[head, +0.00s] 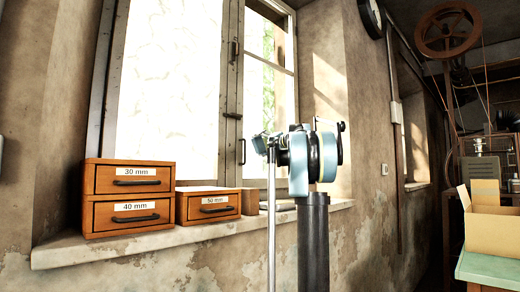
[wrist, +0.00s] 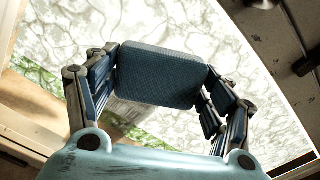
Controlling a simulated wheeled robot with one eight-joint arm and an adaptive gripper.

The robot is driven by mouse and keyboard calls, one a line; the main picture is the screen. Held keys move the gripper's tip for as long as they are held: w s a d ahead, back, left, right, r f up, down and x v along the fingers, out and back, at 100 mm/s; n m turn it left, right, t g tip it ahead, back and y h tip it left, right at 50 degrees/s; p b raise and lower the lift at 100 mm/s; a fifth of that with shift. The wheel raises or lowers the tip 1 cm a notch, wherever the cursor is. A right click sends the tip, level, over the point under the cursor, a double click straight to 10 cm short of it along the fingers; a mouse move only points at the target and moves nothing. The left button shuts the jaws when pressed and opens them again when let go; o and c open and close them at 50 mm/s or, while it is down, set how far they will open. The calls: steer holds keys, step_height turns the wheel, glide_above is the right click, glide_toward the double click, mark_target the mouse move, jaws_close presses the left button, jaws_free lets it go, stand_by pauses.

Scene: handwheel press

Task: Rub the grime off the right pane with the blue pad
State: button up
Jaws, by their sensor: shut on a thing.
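My gripper (wrist: 165,78) is shut on the blue pad (wrist: 158,76), a rounded block held between its fingers in the wrist view. Behind the pad is a pane (wrist: 215,35) covered in pale, marbled grime, with green showing at its edges. I cannot tell whether the pad touches the glass. In the head view, the left pane (head: 168,90) is whitish with faint streaks. The right pane (head: 268,90) is narrower in view and shows green and bright light. My arm (head: 312,160) stands in front of the window's right side; the pad is not visible there.
Wooden drawer boxes labelled 30 mm (head: 136,171), 40 mm (head: 134,208) and 50 mm (head: 214,202) sit on the sill (head: 110,248) at left. A window handle (head: 242,152) projects from the frame. A cardboard box (head: 495,230) stands on a green bench (head: 490,268) at right.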

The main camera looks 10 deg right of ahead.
mark_target(264, 145)
steer(key=shift+w+a, duration=0.35)
steer(key=shift+w, duration=0.1)
steer(key=shift+d, duration=0.1)
steer(key=shift+w+d, duration=0.5)
steer(key=shift+d, duration=0.25)
steer(key=shift+w+d, duration=0.45)
steer(key=shift+d, duration=0.25)
steer(key=shift+w+d, duration=1.05)
steer(key=shift+d, duration=0.3)
steer(key=shift+w+d, duration=1.1)
steer(key=shift+d, duration=0.3)
steer(key=shift+w+d, duration=1.05)
steer(key=shift+d, duration=0.3)
steer(key=shift+w+d, duration=1)
steer(key=shift+d, duration=0.45)
steer(key=shift+w+d, duration=1.05)
steer(key=shift+d, duration=0.4)
steer(key=shift+w+d, duration=1)
steer(key=shift+d, duration=0.45)
steer(key=shift+s+a, duration=0.5)
steer(key=shift+a, duration=0.3)
steer(key=shift+s+a, duration=0.45)
steer(key=shift+a, duration=0.35)
steer(key=shift+s+a, duration=0.1)
steer(key=s+a, duration=0.4)
steer(key=a, duration=0.1)
steer(key=shift+s+a, duration=0.15)
